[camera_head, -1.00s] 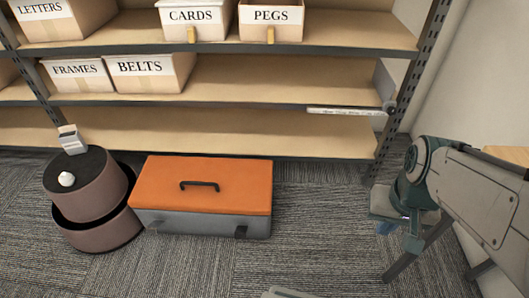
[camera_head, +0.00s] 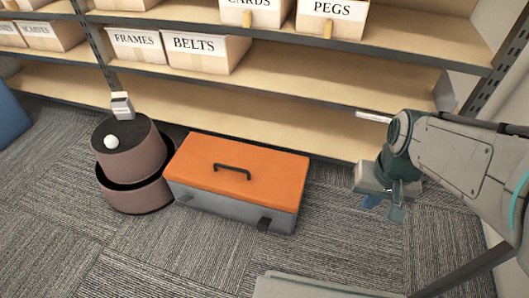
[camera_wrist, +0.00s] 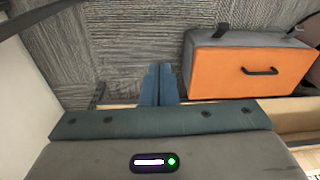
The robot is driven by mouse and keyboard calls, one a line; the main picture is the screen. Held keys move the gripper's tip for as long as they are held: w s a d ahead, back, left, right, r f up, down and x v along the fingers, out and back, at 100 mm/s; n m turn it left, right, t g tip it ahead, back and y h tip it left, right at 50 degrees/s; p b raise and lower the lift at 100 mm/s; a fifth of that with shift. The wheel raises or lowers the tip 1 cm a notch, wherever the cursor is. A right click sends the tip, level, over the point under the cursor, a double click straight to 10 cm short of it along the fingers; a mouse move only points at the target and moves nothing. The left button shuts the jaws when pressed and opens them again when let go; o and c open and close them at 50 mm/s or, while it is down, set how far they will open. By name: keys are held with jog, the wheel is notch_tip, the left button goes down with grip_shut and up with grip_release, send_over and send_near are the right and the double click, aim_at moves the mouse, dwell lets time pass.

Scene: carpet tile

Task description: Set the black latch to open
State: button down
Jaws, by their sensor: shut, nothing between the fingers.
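A toolbox with an orange lid (camera_head: 255,158) and grey body (camera_head: 225,204) stands on the carpet below the shelf. It also shows in the wrist view (camera_wrist: 232,70). A latch also sticks out from the box in the wrist view (camera_wrist: 221,30). I cannot tell how either latch is set. My gripper (camera_head: 372,201) is to the right of the toolbox, apart from it. Its blue fingers (camera_wrist: 158,84) are together and empty.
The metal shelf (camera_head: 270,110) runs behind, with labelled boxes higher up. Carpet in front is mostly clear.

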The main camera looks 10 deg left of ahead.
jog(key=w+a+f+g+y+p, duration=0.1)
jog(key=w+a+f+p, duration=0.15)
jog(key=w+a, duration=0.5)
jog(key=m+h+p, duration=0.1)
jog(key=p, duration=0.1)
send_over(262, 223)
jog(key=w, duration=0.3)
notch_tip(262, 223, down, 34)
jog(key=shift+d+f, duration=0.1)
jog(key=shift+f, duration=0.15)
jog(key=shift+s+f+b, duration=0.35)
jog(key=shift+s+f, duration=0.35)
jog(key=shift+s, duration=0.25)
jog(key=shift+s+f, duration=0.3)
jog(key=shift+s, duration=0.1)
jog(key=shift+s+f, duration=0.1)
